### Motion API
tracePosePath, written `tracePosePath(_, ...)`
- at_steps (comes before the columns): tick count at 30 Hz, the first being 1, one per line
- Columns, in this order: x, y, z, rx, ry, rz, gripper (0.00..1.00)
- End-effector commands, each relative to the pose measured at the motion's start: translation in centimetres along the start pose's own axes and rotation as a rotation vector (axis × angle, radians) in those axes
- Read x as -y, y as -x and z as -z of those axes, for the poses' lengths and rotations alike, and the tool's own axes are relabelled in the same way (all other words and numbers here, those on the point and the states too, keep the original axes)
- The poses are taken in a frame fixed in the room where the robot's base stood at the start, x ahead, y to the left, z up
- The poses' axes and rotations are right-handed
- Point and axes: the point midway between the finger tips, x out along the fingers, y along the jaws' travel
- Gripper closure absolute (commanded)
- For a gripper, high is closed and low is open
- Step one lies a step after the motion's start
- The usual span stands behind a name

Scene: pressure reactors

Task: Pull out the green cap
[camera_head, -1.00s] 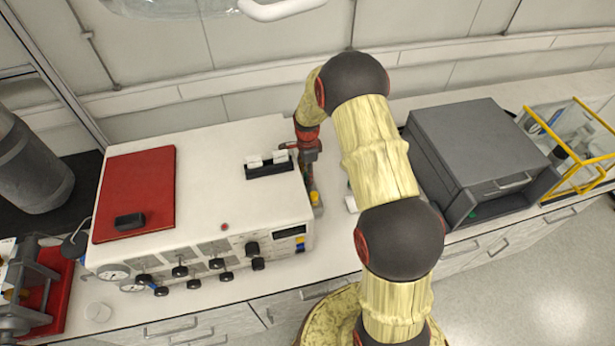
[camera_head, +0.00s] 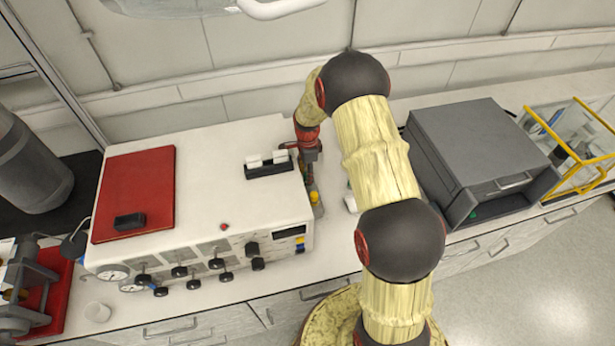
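My gripper (camera_head: 312,176) points down at the right side of the white reactor unit (camera_head: 215,195), in the narrow gap between it and the grey box. Its fingers are small and partly hidden, so I cannot tell whether they are open or shut. A small yellow part (camera_head: 315,197) shows just below the fingers. I cannot make out a green cap clearly at the gripper. A small green spot (camera_head: 472,214) shows inside the front recess of the grey box (camera_head: 480,150). Another small white item with a hint of green (camera_head: 350,202) lies beside my arm, partly covered.
A red panel (camera_head: 135,190) lies on the white unit, with a black holder of white pieces (camera_head: 268,165) near its right edge. Knobs (camera_head: 180,271) line its front. A yellow-framed rack (camera_head: 570,150) stands at the far right. A small white cup (camera_head: 97,312) stands front left.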

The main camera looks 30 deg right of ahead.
Motion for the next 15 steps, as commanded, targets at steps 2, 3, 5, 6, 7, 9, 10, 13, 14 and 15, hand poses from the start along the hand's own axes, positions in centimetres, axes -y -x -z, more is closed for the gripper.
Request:
tracePosePath(2,0.00,0.00,0.00,0.000,0.000,0.000,0.69)
tracePosePath(3,0.00,0.00,0.00,0.000,0.000,0.000,0.72)
tracePosePath(5,0.00,0.00,0.00,0.000,0.000,0.000,0.75)
tracePosePath(6,0.00,0.00,0.00,0.000,0.000,0.000,0.77)
tracePosePath(7,0.00,0.00,0.00,0.000,0.000,0.000,0.79)
tracePosePath(9,0.01,0.00,0.00,0.000,0.000,0.000,0.83)
tracePosePath(10,0.01,0.00,0.00,0.000,0.000,0.000,0.85)
tracePosePath(13,0.01,0.00,0.00,0.000,0.000,0.000,0.90)
tracePosePath(14,0.01,0.00,0.00,0.000,0.000,0.000,0.92)
tracePosePath(15,0.01,0.00,0.00,0.000,0.000,0.000,0.94)
